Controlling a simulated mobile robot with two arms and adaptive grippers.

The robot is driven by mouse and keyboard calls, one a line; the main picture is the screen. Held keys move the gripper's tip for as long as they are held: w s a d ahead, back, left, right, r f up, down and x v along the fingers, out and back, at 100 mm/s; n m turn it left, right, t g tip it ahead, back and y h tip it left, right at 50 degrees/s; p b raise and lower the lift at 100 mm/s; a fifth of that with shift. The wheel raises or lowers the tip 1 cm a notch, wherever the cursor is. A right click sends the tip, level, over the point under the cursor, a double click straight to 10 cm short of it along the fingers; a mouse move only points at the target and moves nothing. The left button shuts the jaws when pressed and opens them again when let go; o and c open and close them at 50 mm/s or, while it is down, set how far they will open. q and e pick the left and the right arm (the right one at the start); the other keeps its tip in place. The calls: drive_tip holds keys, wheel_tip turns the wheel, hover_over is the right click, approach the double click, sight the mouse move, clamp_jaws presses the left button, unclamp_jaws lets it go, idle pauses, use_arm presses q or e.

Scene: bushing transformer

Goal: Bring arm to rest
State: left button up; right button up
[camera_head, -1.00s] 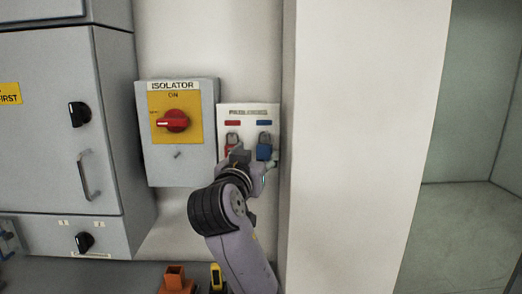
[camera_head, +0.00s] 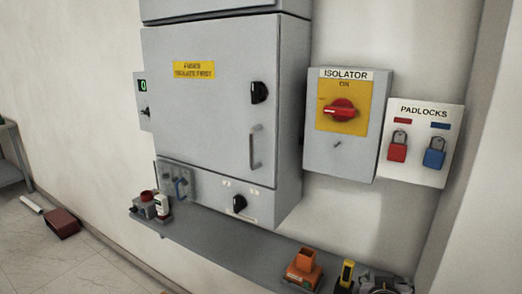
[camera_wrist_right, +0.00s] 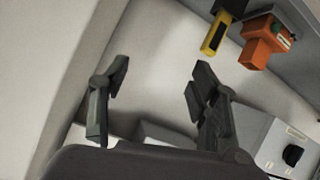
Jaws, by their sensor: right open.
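My right gripper (camera_wrist_right: 160,70) is open in the right wrist view, with nothing between its fingers. A dark grey rounded part, probably of my right arm, shows at the bottom right of the head view, cut off by the edge. The red padlock (camera_head: 397,147) and the blue padlock (camera_head: 434,153) hang on the white padlocks board (camera_head: 416,172), with no gripper at them. My left gripper is in neither view.
The isolator box (camera_head: 340,160) has a red handle (camera_head: 341,110) by the ON mark. A large grey cabinet (camera_head: 205,115) stands left of it. The shelf (camera_head: 225,243) below holds an orange block (camera_head: 303,270), a yellow-black tool (camera_head: 346,273) and small devices at its left.

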drive_tip(key=s+a+f+n+g+y, duration=0.2)
drive_tip(key=s+a+f+g+y, duration=0.15)
drive_tip(key=s+f, duration=0.9)
drive_tip(key=s+a+f+n+g+y, duration=0.3)
drive_tip(key=s+f+g, duration=0.1)
drive_tip(key=s+f, duration=0.8)
wheel_tip(320, 180, down, 25)
drive_tip(key=s, duration=0.2)
drive_tip(key=s+d+f+g+b, duration=0.1)
drive_tip(key=s+d+f+g, duration=0.1)
drive_tip(key=s+f, duration=1.4)
drive_tip(key=shift+s+d, duration=0.45)
drive_tip(key=shift+s, duration=0.05)
drive_tip(key=shift+c, duration=0.5)
